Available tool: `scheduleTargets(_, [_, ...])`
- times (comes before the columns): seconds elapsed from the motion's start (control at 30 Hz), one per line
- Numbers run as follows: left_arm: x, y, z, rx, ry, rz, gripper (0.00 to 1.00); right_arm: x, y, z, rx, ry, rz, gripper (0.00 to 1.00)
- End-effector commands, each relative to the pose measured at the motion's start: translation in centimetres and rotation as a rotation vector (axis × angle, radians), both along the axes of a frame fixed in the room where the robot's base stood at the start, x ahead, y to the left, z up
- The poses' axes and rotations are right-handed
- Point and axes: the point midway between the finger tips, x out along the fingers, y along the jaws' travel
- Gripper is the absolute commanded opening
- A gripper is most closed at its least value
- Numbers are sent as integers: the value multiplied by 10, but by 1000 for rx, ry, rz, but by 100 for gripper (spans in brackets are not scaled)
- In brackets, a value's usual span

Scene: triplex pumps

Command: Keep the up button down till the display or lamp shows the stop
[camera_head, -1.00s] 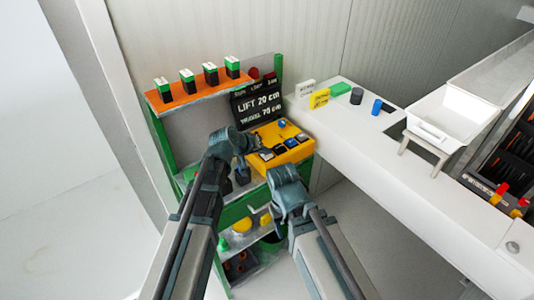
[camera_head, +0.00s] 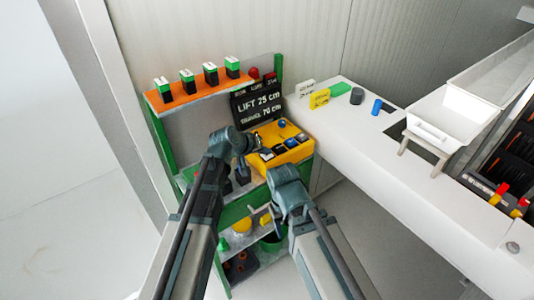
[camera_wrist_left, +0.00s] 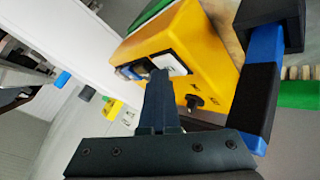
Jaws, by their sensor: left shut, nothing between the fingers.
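A yellow control box (camera_head: 300,154) stands on the green bench, with dark, pale and blue buttons on its sloped face. A black display (camera_head: 258,103) behind it reads "LIFT 25 cm", with a second line ending "70 cm". A red lamp (camera_head: 254,73) is above the display; I cannot tell whether it is lit. My left gripper (camera_head: 254,149) is shut and empty at the box's left side. In the left wrist view its fingertips (camera_wrist_left: 158,76) overlap the button panel (camera_wrist_left: 168,58); contact and the button's label are hidden. My right wrist is in front of the box; its fingers are hidden.
An orange shelf (camera_head: 205,92) with several green-black-white blocks is at back left. The white counter (camera_head: 365,130) on the right holds a yellow sign (camera_head: 319,98), a dark cylinder (camera_head: 357,96) and a blue one (camera_head: 377,107). A white tray (camera_head: 450,117) stands farther right.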

Motion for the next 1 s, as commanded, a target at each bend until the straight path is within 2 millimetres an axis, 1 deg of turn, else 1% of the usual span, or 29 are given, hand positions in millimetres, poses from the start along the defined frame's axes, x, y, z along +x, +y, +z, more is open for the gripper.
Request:
scheduleTargets(0.53, [0,0,1,3,2,-1,0,0,0,1,0,0,0,50])
scheduleTargets(0.9, [1,0,20,1,1,-1,0,0,0,21,0,0,0,50])
scheduleTargets(1.0, [1,0,22,1,1,0,0,0,0,22,0,0,0,50])
